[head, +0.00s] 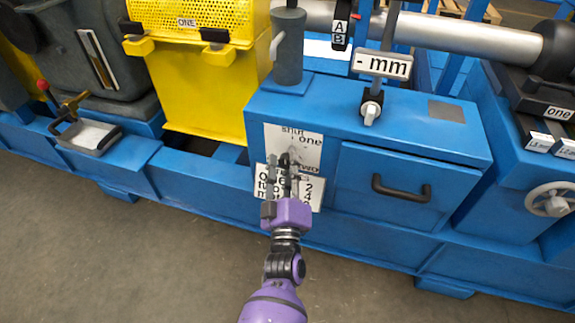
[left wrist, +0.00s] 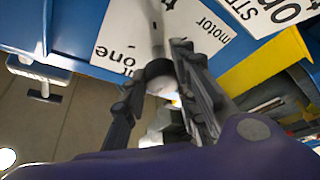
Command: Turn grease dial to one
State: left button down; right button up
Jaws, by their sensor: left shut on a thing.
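The grease dial's white plate (head: 310,142) is on the front of the blue cabinet, with "shut" at its top and "one" at its upper right. A third word at the lower right is partly covered. My left gripper (head: 285,170) reaches up from below to this plate, its fingers closed about the dark dial knob (head: 286,158). In the left wrist view the dark round knob (left wrist: 157,69) sits between my two fingers (left wrist: 157,92), with the word "one" beside it on the plate (left wrist: 118,38). The dial's exact pointing direction is hard to tell. My right gripper is not in view.
A second white label (head: 312,192) lies below the dial, partly behind my gripper. A drawer with a black handle (head: 401,188) is to the right. A yellow guard (head: 200,90) stands left.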

pick_arm(q)
jog(key=shift+d+r+m, duration=0.1)
jog(key=shift+r+m, duration=0.05)
jog(key=shift+m, duration=0.15)
jog(key=m+h, duration=0.2)
jog(key=m, duration=0.2)
jog(key=shift+m+t, duration=0.4)
jog(key=m+h, duration=0.2)
jog(key=m, duration=0.2)
jog(key=m+g+h, duration=0.1)
jog(key=m+h, duration=0.2)
jog(key=m, duration=0.2)
jog(key=shift+f+m+g+h+p, duration=0.15)
jog(key=shift+m+g+h+p, duration=0.35)
jog(key=shift+m, duration=0.85)
jog(key=shift+f+m+g+h+p, duration=0.1)
jog(key=shift+m+g+h, duration=0.1)
jog(key=shift+m+h, duration=0.9)
jog(key=shift+m+y, duration=0.3)
jog(key=shift+m, duration=0.15)
jog(key=c, duration=1.5)
grip_release()
